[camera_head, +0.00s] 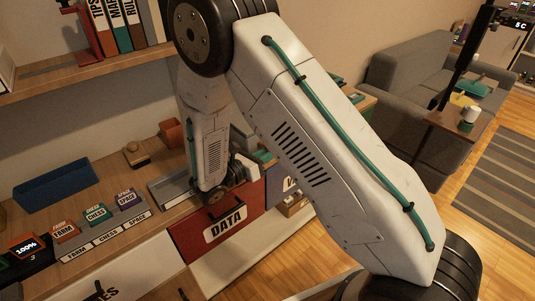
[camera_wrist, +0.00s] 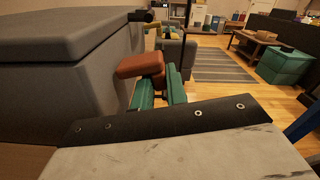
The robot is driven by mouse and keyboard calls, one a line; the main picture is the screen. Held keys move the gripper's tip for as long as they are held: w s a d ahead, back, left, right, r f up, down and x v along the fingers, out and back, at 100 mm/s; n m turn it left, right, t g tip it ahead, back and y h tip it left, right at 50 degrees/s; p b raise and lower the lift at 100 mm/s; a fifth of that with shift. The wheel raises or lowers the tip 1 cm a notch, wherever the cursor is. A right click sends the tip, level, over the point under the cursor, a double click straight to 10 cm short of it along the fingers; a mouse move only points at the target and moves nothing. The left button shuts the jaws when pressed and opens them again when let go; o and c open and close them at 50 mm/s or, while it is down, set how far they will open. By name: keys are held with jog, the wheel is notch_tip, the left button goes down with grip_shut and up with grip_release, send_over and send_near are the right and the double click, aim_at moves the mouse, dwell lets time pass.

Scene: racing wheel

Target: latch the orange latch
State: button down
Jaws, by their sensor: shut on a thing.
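The orange latch (camera_wrist: 140,65) shows in the wrist view as a rounded orange-brown piece beside the right side of a large grey case (camera_wrist: 65,75). My gripper (camera_wrist: 161,80) has green fingers, and they are closed on the latch, which covers part of the left finger. Whether the latch touches the case wall cannot be told. In the head view my arm hides most of the gripper and the latch.
A red drawer front marked DATA (camera_head: 225,222) lies below my wrist in the head view. A blue tray (camera_head: 57,186) and several labelled blocks stand on the counter to the left. A grey sofa (camera_head: 405,80) and open floor lie to the right.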

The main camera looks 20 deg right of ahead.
aim_at(267, 146)
jog(key=n, duration=0.2)
jog(key=r+n, duration=0.1)
jog(key=shift+r+n, duration=0.3)
jog(key=shift+n, duration=0.1)
jog(key=n, duration=0.2)
jog(key=r+n, duration=0.1)
jog(key=shift+w+r+n, duration=0.1)
jog(key=shift+r+n, duration=0.1)
jog(key=shift+n, duration=0.2)
jog(key=n, duration=0.1)
jog(key=r+n, duration=0.1)
jog(key=n, duration=0.1)
jog(key=shift+w+a, duration=0.2)
jog(key=shift+w, duration=0.15)
jog(key=shift+w+a+r+n, duration=0.1)
jog(key=shift+w+r+n, duration=0.15)
jog(key=shift+n, duration=0.8)
jog(key=shift+w+a+r+n, duration=0.1)
jog(key=shift+w+r+n, duration=0.15)
jog(key=shift+n, duration=0.8)
jog(key=shift+w, duration=0.1)
jog(key=c, duration=1.4)
grip_release()
jog(key=v, duration=0.7)
jog(key=shift+a, duration=0.35)
